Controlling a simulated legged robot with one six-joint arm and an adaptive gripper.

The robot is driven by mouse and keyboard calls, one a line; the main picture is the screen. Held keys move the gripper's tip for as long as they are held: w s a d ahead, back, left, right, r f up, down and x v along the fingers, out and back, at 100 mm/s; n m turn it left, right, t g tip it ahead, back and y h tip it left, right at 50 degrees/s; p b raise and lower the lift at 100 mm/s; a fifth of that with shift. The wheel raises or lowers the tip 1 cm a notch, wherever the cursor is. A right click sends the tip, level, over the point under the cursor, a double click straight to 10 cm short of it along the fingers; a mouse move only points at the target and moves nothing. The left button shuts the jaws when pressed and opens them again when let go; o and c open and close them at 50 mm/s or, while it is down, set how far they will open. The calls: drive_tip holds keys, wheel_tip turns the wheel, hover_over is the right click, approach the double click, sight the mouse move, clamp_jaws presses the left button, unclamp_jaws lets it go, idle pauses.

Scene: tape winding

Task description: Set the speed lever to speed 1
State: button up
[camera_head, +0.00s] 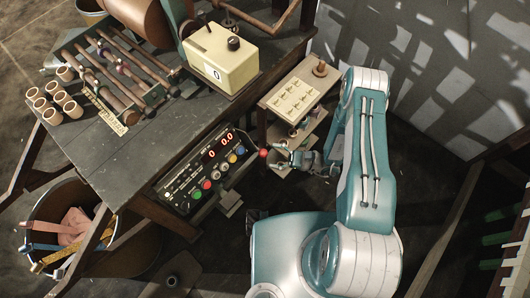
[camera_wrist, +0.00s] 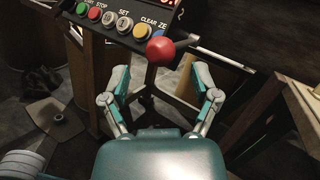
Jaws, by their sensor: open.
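The speed lever shows as a red ball knob (camera_wrist: 160,52) at the right end of the control panel in the wrist view. The knob also shows in the head view (camera_head: 263,153), close to my fingers. My gripper (camera_wrist: 163,75) is open, with one finger on each side below the knob. Nothing is between the fingers, and they look apart from the knob. In the head view my gripper (camera_head: 277,155) is small and just right of the knob.
The control panel (camera_head: 175,186) with coloured buttons and red digits is mounted at the workbench edge (camera_head: 115,165). A small side table (camera_head: 285,75) stands beyond my gripper. A metal rod (camera_wrist: 222,57) lies right of the knob.

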drive_tip(key=v, duration=0.8)
drive_tip(key=shift+a, duration=0.1)
wheel_tip(320, 180, up, 23)
drive_tip(key=w+n+g+h, duration=0.1)
drive_tip(key=n+g+h, duration=0.6)
drive_tip(key=n+h, duration=0.3)
drive_tip(key=s+d+r+n+t+h, duration=0.2)
drive_tip(key=s+r+t+h, duration=0.3)
drive_tip(key=r, duration=0.5)
drive_tip(key=s+d+r+n+t+h, duration=0.2)
drive_tip(key=s+r+t+h, duration=0.3)
drive_tip(key=r, duration=0.6)
drive_tip(key=shift+s+d+n+t+h, duration=0.3)
drive_tip(key=shift+s+n+t, duration=0.1)
drive_tip(key=shift+s+n, duration=0.45)
drive_tip(key=shift+w+a+r, duration=0.1)
drive_tip(key=shift+a, duration=0.05)
